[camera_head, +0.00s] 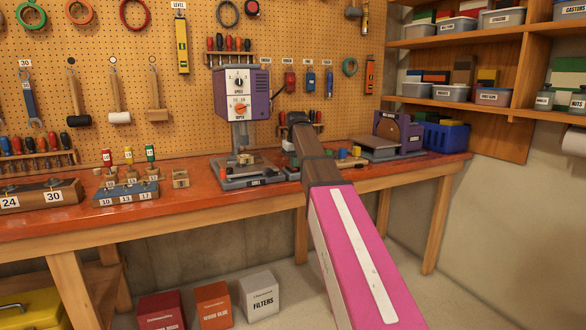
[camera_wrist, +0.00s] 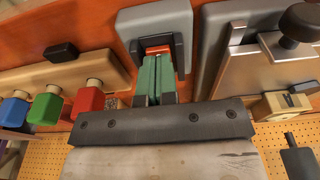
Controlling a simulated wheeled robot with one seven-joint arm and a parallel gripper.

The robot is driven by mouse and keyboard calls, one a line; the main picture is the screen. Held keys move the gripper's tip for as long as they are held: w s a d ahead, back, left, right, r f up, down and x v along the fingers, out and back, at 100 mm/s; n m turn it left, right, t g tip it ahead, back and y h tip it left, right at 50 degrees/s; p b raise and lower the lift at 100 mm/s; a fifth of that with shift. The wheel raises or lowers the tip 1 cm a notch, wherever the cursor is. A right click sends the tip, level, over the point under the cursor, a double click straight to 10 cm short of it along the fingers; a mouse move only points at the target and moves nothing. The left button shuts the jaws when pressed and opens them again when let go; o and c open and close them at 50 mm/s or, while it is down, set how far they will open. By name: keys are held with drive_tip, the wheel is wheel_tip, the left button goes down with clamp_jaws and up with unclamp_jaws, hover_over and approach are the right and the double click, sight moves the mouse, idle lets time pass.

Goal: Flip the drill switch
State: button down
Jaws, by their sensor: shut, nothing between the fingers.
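The drill press (camera_head: 240,95) stands on the orange-red bench, with speed and depth dials on its head and a grey base marked drill. In the wrist view a grey switch box (camera_wrist: 145,20) with a red rocker (camera_wrist: 158,49) sits on the bench beside the drill base (camera_wrist: 222,45). My gripper (camera_wrist: 157,62) is shut and empty, its green fingertips right at the red rocker. I cannot tell whether they touch it. In the head view my arm hides the fingertips and most of the switch box. Which way the rocker is set is unclear.
A wooden board with red, green and blue knobs (camera_wrist: 90,98) lies beside the switch box. A small wooden block (camera_wrist: 282,104) sits on the drill base. A purple machine (camera_head: 398,132) and a blue bin (camera_head: 446,138) stand at the bench's right end.

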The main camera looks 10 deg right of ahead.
drive_tip(key=shift+r, duration=3.55)
drive_tip(key=shift+s, duration=0.1)
